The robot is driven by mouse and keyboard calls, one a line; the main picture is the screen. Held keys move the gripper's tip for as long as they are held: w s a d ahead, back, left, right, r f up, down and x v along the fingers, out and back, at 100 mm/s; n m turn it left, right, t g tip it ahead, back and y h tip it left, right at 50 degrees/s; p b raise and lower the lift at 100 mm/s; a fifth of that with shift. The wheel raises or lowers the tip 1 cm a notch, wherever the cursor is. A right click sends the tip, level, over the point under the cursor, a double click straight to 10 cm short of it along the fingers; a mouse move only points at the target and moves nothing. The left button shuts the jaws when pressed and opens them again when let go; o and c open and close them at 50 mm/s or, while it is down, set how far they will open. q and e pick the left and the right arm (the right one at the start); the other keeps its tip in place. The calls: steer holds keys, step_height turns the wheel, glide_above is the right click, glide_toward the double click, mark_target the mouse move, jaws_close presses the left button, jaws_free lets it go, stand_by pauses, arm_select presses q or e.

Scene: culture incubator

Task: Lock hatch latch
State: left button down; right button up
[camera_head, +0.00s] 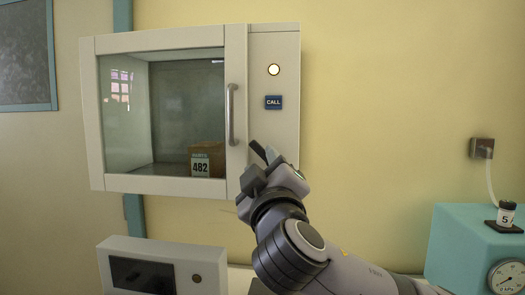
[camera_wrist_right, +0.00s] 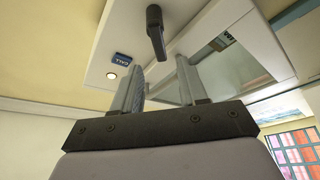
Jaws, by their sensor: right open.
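The hatch is a white wall cabinet with a glass door (camera_head: 236,65) that looks closed and has a vertical handle (camera_head: 231,115). The hatch latch is a dark lever (camera_wrist_right: 156,33), seen at the top of the right wrist view, where it runs down toward the gap between my fingertips. In the head view, a dark piece low on the side panel, partly hidden by my gripper, seems to be this lever. My right gripper (camera_head: 262,167) is open and empty before the lower panel. Its fingers (camera_wrist_right: 160,68) show no clear contact with the lever. My left gripper is out of view.
The side panel carries a lit round lamp (camera_head: 274,70) and a blue CALL sign (camera_head: 273,102). A brown box labelled 482 (camera_head: 208,157) sits behind the glass. A white unit (camera_head: 184,252) stands below. A teal box with a gauge (camera_head: 460,240) is at right.

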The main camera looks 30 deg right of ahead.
mark_target(258, 150)
steer(key=p+x, duration=0.1)
steer(key=x, duration=0.4)
steer(key=shift+p, duration=0.3)
steer(key=shift+w+d+r, duration=0.1)
steer(key=shift+w+d, duration=0.1)
steer(key=shift+w, duration=0.4)
jaws_close()
